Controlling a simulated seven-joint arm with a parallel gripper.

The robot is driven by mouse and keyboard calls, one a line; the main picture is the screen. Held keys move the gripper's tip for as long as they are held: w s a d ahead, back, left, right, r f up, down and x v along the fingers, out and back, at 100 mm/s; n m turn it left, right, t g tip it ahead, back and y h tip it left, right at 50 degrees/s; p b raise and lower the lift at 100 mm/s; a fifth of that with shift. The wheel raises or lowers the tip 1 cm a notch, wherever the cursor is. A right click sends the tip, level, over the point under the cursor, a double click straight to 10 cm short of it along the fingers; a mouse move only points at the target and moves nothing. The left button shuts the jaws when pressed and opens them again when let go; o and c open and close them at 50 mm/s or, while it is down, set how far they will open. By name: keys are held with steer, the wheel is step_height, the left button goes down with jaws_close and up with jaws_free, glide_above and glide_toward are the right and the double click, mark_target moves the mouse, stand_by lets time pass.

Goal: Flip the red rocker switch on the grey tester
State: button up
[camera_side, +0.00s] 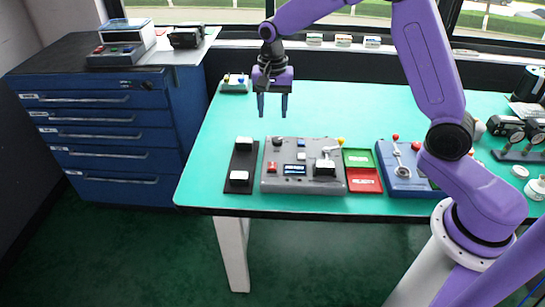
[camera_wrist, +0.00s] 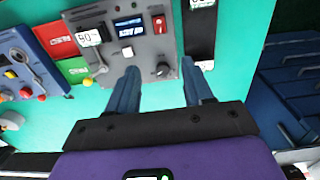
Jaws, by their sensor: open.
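The grey tester (camera_side: 310,185) lies on the green table, with a small display (camera_side: 294,169) on its face. The red rocker switch (camera_side: 272,166) is at its front left; which way it is tipped is too small to tell. In the wrist view the switch (camera_wrist: 159,24) shows near the top, right of the display (camera_wrist: 128,28). My gripper (camera_side: 272,108) points down, open and empty, above the table behind the tester.
The tester also carries a black knob (camera_wrist: 163,70), a white button (camera_wrist: 127,52) and a yellow-tipped lever (camera_side: 340,141). A black strip (camera_side: 240,166) lies left of it. Red (camera_side: 364,181) and green (camera_side: 358,158) trays and a blue device (camera_side: 402,184) lie right. The table behind the tester is mostly clear.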

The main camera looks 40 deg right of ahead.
mark_target(272, 163)
step_height(272, 163, down, 18)
steer(key=shift+w+d+r, duration=0.1)
steer(key=shift+w+r, duration=0.05)
steer(key=shift+r, duration=0.05)
stand_by(0.4)
steer(key=shift+c, duration=0.3)
